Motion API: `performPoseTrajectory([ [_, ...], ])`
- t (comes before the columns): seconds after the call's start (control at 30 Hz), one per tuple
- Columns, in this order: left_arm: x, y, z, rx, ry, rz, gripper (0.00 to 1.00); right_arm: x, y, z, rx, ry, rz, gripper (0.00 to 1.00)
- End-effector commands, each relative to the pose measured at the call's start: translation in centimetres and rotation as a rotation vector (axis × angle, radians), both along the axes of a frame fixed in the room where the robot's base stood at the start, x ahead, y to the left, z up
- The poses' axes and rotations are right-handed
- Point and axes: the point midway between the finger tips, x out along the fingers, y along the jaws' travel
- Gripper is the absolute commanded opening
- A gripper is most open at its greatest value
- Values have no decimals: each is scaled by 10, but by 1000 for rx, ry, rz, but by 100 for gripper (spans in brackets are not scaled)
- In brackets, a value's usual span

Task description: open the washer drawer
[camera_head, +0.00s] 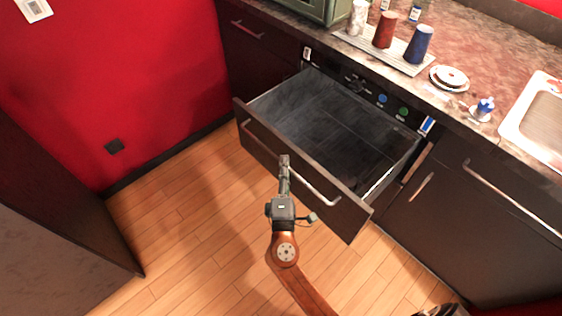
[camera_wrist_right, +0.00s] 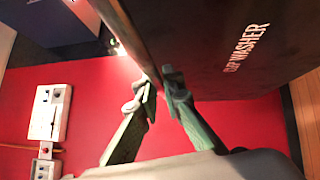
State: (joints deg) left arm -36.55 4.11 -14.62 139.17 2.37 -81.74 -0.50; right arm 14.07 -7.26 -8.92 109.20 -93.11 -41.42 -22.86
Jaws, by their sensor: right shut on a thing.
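The washer drawer (camera_head: 352,216) stands pulled out from under the counter in the head view, its dark, empty-looking inside visible from above. A silver bar handle (camera_head: 318,187) runs along its front. My right gripper (camera_head: 284,162) is at the middle of the handle, shut on it.
The counter (camera_head: 480,45) holds a tray (camera_head: 410,66) with several cups, small plates (camera_head: 450,77) and a sink (camera_head: 537,120) at the right. Closed dark cabinets (camera_head: 475,220) flank the drawer. A red wall (camera_head: 110,80) stands left. The wooden floor (camera_head: 190,230) before the drawer is clear.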

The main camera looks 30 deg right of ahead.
Motion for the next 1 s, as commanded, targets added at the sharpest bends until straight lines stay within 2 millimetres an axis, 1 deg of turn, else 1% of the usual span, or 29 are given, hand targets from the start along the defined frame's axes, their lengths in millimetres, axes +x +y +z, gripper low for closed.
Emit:
performPoseTrajectory([
  [0.03, 0, 0, 0, 0, 0, 0, 40, -2, -3, -2, 1, 4, -10, 0],
  [0.3, 1, 0, 0, -1, -1, -1, 40, -2, -3, -2, 1, 5, -9, 0],
  [0.33, 1, 0, 0, -1, -1, -1, 40, -2, -3, -2, 1, 5, -9, 8],
  [0.6, 2, -1, 0, -1, -3, -2, 40, -1, -1, -1, 0, 3, -5, 25],
  [0.87, 4, -2, 1, -3, -8, -3, 40, -1, 0, -1, 0, 2, -2, 25],
  [1.0, 3, -2, 1, -3, -6, -3, 40, -9, 5, -3, 0, 3, -2, 25],
])
